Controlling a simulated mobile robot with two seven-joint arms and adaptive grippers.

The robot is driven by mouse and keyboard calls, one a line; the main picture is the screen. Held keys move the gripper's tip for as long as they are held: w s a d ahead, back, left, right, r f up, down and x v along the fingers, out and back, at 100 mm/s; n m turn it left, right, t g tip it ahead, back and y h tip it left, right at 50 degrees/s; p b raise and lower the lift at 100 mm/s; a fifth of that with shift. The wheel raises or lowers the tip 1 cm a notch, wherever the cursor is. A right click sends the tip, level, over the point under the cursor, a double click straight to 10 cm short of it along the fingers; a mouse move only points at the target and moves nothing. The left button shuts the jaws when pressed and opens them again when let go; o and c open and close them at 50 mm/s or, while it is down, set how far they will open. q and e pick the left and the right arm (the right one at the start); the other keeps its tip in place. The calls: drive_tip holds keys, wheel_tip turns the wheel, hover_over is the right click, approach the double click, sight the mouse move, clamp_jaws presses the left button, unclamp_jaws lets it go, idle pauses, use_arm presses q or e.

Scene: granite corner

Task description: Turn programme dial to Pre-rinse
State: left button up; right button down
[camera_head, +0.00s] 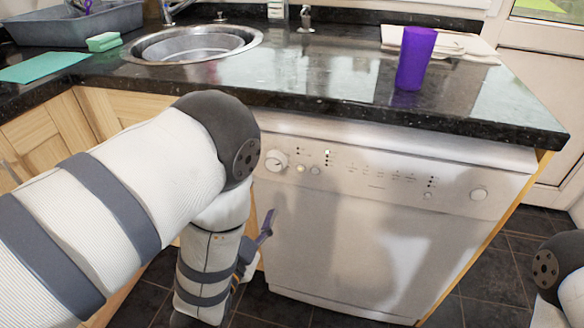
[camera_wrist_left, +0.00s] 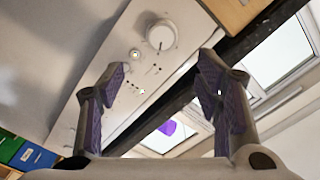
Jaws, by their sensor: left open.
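The white dishwasher (camera_head: 350,235) stands under the granite worktop, its door shut. Its round white programme dial (camera_head: 276,161) is at the left end of the control panel. In the left wrist view the dial (camera_wrist_left: 161,36) shows ahead of the fingers, with a dark pointer line on it. The programme labels are too small to read. My left gripper (camera_head: 262,232) is in front of the dishwasher's left side, below the dial and apart from it. In the left wrist view its purple-padded fingers (camera_wrist_left: 165,95) are spread with nothing between them. My right gripper is out of view.
The granite worktop (camera_head: 310,75) overhangs the panel. A purple cup (camera_head: 415,58) and pale boards (camera_head: 440,40) stand on it, with a steel sink (camera_head: 192,46) at the left. Dark floor tiles lie in front.

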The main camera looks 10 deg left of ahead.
sight(274, 165)
use_arm(q)
drive_tip(key=w+b, duration=0.1)
drive_tip(key=w, duration=1)
drive_tip(key=shift+w, duration=0.35)
drive_tip(key=c, duration=1.2)
